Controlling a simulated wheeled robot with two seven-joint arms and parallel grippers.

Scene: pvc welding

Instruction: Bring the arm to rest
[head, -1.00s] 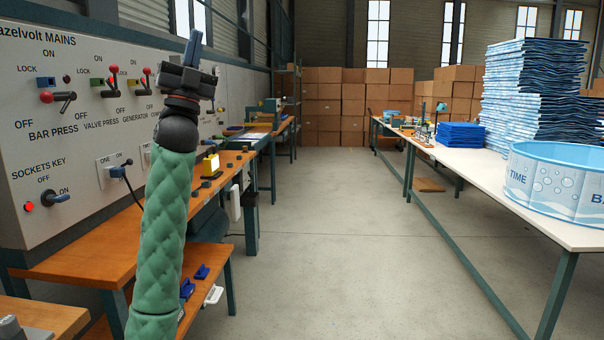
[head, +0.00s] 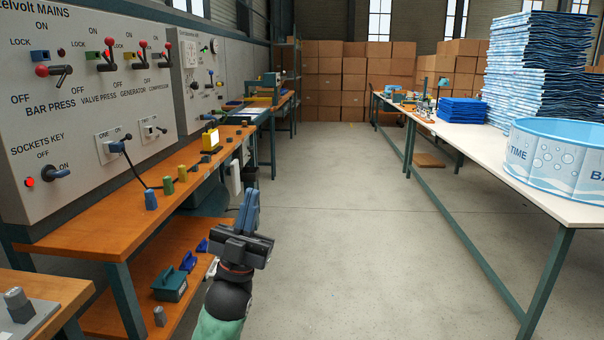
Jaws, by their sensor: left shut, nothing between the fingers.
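My left gripper (head: 249,211) is low in the head view, a little left of the middle, with its blue fingers pointing up and away. The fingers are together and hold nothing. It is in the open space just right of the wooden workbench (head: 95,228), apart from it. A short piece of my green-sleeved left arm shows at the bottom edge. My right gripper is not in view.
A mains panel (head: 85,110) with levers and sockets stands on the left above the bench. A white table (head: 480,162) with a blue-and-white tub (head: 560,158) and stacked blue sheets (head: 545,75) is on the right. The floor (head: 330,230) between is clear.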

